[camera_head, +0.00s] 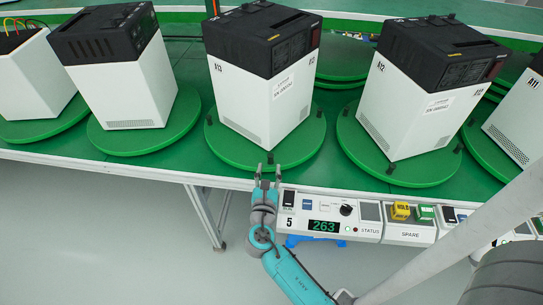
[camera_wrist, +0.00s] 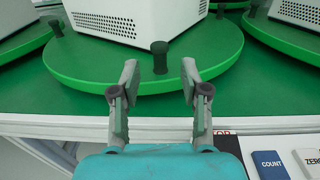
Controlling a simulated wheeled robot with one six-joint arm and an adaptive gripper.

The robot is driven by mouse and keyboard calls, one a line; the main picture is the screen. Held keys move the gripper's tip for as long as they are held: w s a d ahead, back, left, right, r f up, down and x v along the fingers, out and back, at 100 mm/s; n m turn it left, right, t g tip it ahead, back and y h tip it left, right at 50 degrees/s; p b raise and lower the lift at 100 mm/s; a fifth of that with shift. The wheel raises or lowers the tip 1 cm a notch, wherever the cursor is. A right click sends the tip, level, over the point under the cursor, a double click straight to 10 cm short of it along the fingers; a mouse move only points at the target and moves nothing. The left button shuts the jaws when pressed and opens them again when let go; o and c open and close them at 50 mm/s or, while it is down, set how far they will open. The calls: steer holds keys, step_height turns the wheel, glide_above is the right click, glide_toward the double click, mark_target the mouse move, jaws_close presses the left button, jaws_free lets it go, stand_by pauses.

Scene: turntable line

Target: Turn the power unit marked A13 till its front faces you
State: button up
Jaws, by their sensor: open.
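The power unit marked A13 (camera_head: 243,98) is a white box with a black top, standing on a round green turntable (camera_head: 232,140). One vertical edge points roughly toward me. Its left face has a vent low down; its right face has a printed label and a dark panel above. Black pegs stand on the turntable rim; the near peg (camera_head: 270,158) also shows in the wrist view (camera_wrist: 160,57). My gripper (camera_head: 267,172) is open at the table's front edge. In the wrist view its fingertips (camera_wrist: 158,72) flank the near peg, which stands at or just beyond them.
Unit A12 (camera_head: 425,110) stands on its own turntable to the right, and another black-topped unit (camera_head: 118,85) to the left. A control panel (camera_head: 330,217) with buttons and a display reading 263 lies along the table's front, right of my gripper.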

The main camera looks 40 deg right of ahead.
mark_target(270, 159)
steer(key=shift+x, duration=3.15)
jaws_close()
